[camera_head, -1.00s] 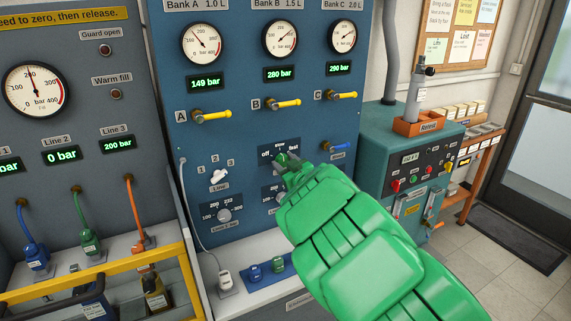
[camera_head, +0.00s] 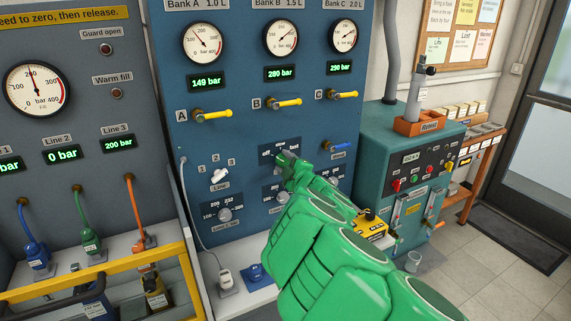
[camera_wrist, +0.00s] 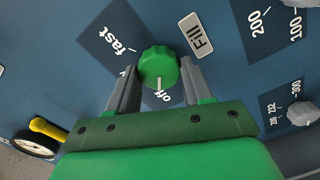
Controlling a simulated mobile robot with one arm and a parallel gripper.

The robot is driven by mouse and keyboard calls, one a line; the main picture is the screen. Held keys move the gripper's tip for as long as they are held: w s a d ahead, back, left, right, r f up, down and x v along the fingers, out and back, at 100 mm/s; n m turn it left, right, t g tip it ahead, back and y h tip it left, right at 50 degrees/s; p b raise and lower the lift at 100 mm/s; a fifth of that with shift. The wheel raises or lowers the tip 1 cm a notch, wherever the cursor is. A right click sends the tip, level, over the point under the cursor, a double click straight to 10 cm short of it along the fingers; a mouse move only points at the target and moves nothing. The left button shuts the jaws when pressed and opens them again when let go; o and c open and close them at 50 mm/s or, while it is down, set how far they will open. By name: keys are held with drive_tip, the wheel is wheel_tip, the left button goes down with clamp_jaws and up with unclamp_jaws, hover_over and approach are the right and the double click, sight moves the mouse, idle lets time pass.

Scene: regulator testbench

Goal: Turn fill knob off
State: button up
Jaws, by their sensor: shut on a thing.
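In the wrist view the round green fill knob (camera_wrist: 158,60) sits between my gripper's two grey fingers, beside the "Fill" label (camera_wrist: 195,35). My gripper (camera_wrist: 160,70) is shut on the knob's sides. The knob's white pointer line points down toward the "off" mark (camera_wrist: 167,97); "fast" (camera_wrist: 121,40) is at the upper left. The middle label is mostly hidden by the left finger.
Yellow valve handles (camera_head: 285,103) sit above the dial and a blue handle (camera_head: 342,146) to its right. Selector knobs are below and left. A teal bench unit (camera_head: 415,140) stands to the right. A yellow rail (camera_head: 110,270) crosses the lower left.

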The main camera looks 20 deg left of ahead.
drive_tip(key=shift+n, duration=0.6)
drive_tip(key=o, duration=1)
drive_tip(key=shift+o, duration=0.2)
drive_tip(key=v, duration=0.7)
drive_tip(key=shift+s+d, duration=0.3)
drive_tip(key=shift+s, duration=0.05)
